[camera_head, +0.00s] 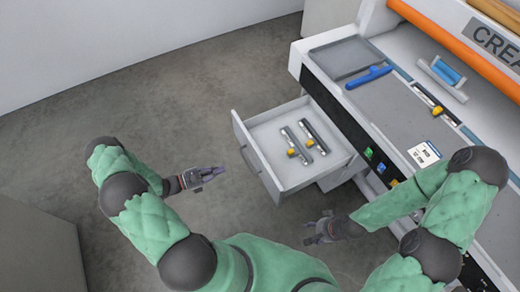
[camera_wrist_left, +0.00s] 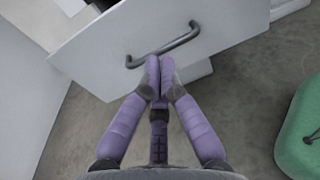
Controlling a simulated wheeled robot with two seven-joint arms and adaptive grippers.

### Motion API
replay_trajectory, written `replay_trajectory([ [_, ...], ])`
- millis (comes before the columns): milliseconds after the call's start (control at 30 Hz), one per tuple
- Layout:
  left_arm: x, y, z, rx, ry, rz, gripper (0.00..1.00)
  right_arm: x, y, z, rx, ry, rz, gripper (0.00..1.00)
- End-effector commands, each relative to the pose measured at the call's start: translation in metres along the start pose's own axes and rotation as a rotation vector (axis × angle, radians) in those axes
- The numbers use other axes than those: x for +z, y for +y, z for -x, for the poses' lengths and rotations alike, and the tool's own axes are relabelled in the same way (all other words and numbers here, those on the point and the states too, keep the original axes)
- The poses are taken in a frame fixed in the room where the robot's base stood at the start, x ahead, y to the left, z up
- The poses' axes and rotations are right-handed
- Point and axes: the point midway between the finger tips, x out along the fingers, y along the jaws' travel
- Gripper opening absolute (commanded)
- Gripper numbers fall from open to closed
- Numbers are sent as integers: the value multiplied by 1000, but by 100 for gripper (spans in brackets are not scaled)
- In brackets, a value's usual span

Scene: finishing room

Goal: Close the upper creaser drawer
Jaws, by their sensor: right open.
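The upper creaser drawer (camera_head: 273,140) is pulled out from the creaser's front in the head view. Its pale front panel (camera_wrist_left: 100,60) carries a dark bar handle (camera_wrist_left: 165,46) in the left wrist view. My left gripper (camera_head: 222,171) is just outside the drawer front, pointing toward the handle. Its two purple fingers (camera_wrist_left: 160,62) are together and hold nothing. The fingertips are close to the handle; a small gap shows in the head view. My right gripper (camera_head: 309,232) is open and empty, below the drawer in the picture.
The creaser (camera_head: 390,110) has a blue tool (camera_head: 368,78) on top. A grey cabinet (camera_head: 40,250) stands at the lower left. The floor (camera_head: 170,100) left of the drawer is clear.

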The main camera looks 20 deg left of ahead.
Motion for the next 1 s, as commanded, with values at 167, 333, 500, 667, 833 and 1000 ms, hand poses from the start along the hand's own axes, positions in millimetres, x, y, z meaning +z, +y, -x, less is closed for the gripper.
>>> replay_trajectory([
  [167, 4, 24, 23, 108, -64, -2, 0, 0, 1, -3, 0, 0, 1, 55],
  [333, 6, 26, 10, 111, -71, -3, 0, 0, 2, -5, 0, 0, 1, 55],
  [500, 8, 28, -19, 107, -71, -3, 0, 0, 3, -10, 0, 0, 1, 55],
  [667, 9, 32, -49, 106, -70, -3, 0, 0, 5, -15, 0, 0, 0, 55],
  [833, 12, 35, -79, 107, -70, -3, 0, -1, 7, -20, 0, 0, 0, 55],
  [1000, 13, 37, -102, 107, -68, -2, 0, -1, 9, -26, 0, 0, 0, 55],
])
